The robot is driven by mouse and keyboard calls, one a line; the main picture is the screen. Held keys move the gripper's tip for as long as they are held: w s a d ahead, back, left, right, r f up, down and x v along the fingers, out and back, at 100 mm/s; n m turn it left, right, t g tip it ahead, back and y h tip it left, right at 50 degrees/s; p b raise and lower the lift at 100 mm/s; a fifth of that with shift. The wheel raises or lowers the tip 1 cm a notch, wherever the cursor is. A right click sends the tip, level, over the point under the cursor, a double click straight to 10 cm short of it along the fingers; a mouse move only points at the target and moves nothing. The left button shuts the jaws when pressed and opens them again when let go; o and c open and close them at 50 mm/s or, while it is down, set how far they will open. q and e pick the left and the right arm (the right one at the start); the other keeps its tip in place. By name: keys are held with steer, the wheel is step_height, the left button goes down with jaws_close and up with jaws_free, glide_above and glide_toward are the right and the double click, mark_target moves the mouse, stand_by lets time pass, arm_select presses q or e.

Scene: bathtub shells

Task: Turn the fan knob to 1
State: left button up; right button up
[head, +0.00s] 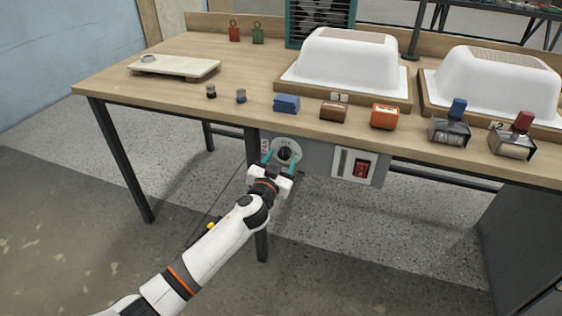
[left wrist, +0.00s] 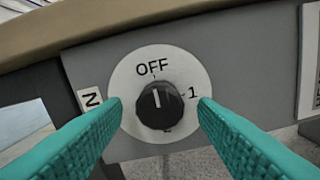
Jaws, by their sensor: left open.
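The fan knob (head: 284,153) is a round black knob on a white dial on the grey panel under the table's front edge. In the left wrist view the knob (left wrist: 160,106) has a white pointer line aimed up, roughly at the word OFF on the dial (left wrist: 143,72). The figure 1 is at the dial's right. My left gripper (head: 282,158) is in front of the dial. Its teal fingers are open, one on each side of the knob, with gaps showing between them and it. My right gripper is not in view.
A red switch (head: 361,168) sits on a plate right of the dial. Above, on the wooden tabletop (head: 150,95), stand small blocks, stampers and two white tub shells (head: 345,65). A table leg (head: 120,160) is at left. The floor in front is clear.

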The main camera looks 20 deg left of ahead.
arm_select(q)
steer(key=shift+w, duration=0.25)
steer(key=c, duration=1)
